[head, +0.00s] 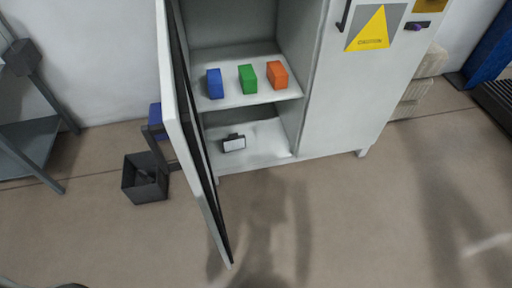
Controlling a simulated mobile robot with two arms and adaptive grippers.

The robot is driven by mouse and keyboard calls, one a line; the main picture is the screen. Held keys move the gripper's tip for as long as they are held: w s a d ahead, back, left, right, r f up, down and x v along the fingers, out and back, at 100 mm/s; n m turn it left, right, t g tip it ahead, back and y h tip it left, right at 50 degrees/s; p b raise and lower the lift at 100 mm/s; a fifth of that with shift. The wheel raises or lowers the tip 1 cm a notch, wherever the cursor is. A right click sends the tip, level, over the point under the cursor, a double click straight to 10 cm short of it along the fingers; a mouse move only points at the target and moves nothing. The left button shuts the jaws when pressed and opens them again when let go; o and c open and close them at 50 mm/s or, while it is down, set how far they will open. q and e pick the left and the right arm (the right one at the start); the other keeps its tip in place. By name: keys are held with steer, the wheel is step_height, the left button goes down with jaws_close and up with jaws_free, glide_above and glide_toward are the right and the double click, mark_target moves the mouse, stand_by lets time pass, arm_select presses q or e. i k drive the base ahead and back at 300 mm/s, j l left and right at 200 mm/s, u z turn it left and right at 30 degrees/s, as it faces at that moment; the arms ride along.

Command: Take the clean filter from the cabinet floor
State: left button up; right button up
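The filter (234,144) is a small white-faced block with a dark frame. It lies on the floor of the cabinet (342,130), in the bottom compartment, left of the middle. The cabinet's left door (186,125) stands open and swings out toward me, to the left of the filter. Neither of my grippers can be made out in the head view.
A shelf (249,97) above the filter bears a blue block (215,84), a green block (248,78) and an orange block (277,75). A dark open bin (145,190) stands left of the door. The floor in front of the cabinet is clear.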

mark_target(235, 142)
steer(key=i+l+u, duration=0.4)
steer(key=u, duration=0.9)
steer(key=l, duration=0.1)
